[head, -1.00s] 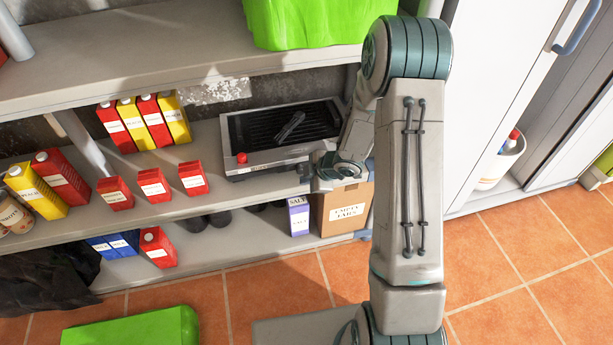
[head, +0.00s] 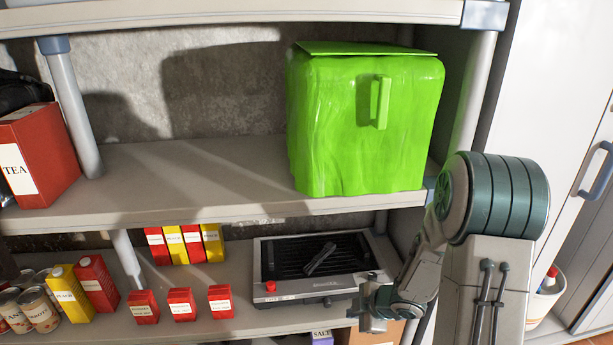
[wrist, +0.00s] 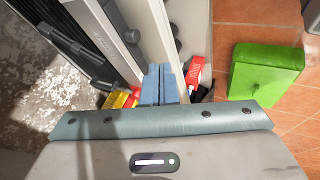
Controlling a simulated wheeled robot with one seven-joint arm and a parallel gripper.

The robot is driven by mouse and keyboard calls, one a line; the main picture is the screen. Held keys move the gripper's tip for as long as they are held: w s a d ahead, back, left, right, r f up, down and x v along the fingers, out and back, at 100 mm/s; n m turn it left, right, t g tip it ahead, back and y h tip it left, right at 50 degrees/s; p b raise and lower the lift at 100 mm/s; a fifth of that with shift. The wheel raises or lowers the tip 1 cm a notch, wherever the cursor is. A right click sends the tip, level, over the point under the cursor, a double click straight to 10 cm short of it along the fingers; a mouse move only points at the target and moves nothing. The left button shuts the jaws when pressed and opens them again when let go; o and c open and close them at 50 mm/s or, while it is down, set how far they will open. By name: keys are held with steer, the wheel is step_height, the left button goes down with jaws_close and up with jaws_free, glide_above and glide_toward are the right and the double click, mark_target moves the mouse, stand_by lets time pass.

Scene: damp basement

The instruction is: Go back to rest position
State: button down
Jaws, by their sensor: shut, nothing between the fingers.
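My gripper (wrist: 159,84) shows in the wrist view with its two blue-grey fingers pressed together and nothing between them. In the head view my gripper (head: 366,318) is at the right end of the lower shelf, in front of the grill's right corner. The fingertips are hard to make out there. The arm rises to the right, with its large ribbed joint beside the shelf post. The grey grill (head: 315,268) with a black grate and a red knob stands on the lower shelf, a dark object lying on its grate.
A large green box (head: 365,120) stands on the upper shelf (head: 200,175). Red and yellow cartons (head: 182,304) and cans (head: 38,308) fill the lower shelf's left. A red tea box (head: 38,152) is at far left. A white cabinet (head: 545,130) is at right. A green object (wrist: 265,70) is on the tiled floor.

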steer(key=s+d+r+m+h+p, duration=0.1)
steer(key=d+r+m+h+p, duration=0.15)
steer(key=r, duration=0.55)
steer(key=s+d+r+m+t+h+p, duration=0.15)
steer(key=r+m+p, duration=0.25)
steer(key=r, duration=0.4)
steer(key=s+d+r+m+g+h+p, duration=0.1)
steer(key=d+r+m+h+p, duration=0.2)
steer(key=r, duration=0.5)
steer(key=s+a+r+m+g+y+p, duration=0.1)
steer(key=s+a+r+m+p, duration=0.2)
steer(key=s+r, duration=0.4)
steer(key=s+a+r+m+g+y+p, duration=0.1)
steer(key=s+a+r+m+g+p, duration=0.1)
steer(key=s+r, duration=0.5)
steer(key=s+a+m+p, duration=0.1)
steer(key=s+m+p, duration=0.1)
steer(key=m, duration=0.1)
steer(key=shift+s+a+r, duration=0.15)
steer(key=shift+s+r, duration=0.05)
steer(key=shift+s, duration=0.1)
